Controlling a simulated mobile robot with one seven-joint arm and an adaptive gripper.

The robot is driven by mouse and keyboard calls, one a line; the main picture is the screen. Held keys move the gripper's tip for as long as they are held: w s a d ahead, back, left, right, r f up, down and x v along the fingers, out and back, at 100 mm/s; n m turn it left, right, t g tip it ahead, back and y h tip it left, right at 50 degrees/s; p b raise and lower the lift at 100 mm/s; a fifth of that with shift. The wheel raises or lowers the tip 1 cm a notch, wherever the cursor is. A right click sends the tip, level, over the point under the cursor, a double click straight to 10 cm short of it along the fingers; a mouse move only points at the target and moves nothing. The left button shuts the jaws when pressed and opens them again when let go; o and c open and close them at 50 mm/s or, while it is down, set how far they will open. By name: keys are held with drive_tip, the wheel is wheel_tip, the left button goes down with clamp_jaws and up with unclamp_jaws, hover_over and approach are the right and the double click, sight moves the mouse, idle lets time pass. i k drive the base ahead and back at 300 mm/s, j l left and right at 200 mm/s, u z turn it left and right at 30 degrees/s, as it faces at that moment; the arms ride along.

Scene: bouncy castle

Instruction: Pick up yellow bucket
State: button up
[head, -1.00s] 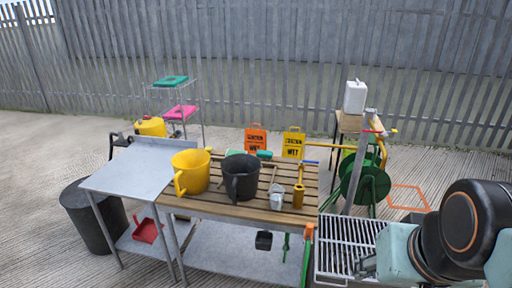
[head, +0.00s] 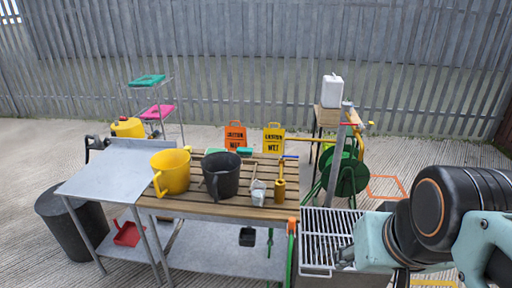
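The yellow bucket (head: 174,172) stands upright on the left end of the slatted wooden table (head: 240,210). Its handle faces the front left. A black bucket (head: 221,176) stands close beside it on the right. My arm comes in from the right side of the head view. My gripper (head: 344,257) is at the lower right, over the white wire rack, well to the right of the yellow bucket and apart from it. It is small and partly hidden by my arm, so I cannot tell whether its fingers are open.
A small metal cup (head: 258,192) and a yellow tool (head: 279,187) stand right of the black bucket. A metal side table (head: 118,170) adjoins on the left. The wire rack (head: 322,232) and a green hose reel (head: 345,172) are at the right. Wet-floor signs (head: 273,140) stand behind.

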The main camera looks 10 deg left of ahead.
sight(170, 176)
drive_tip(key=i+j+u, duration=0.45)
drive_tip(key=i+j, duration=0.85)
drive_tip(key=i, duration=0.05)
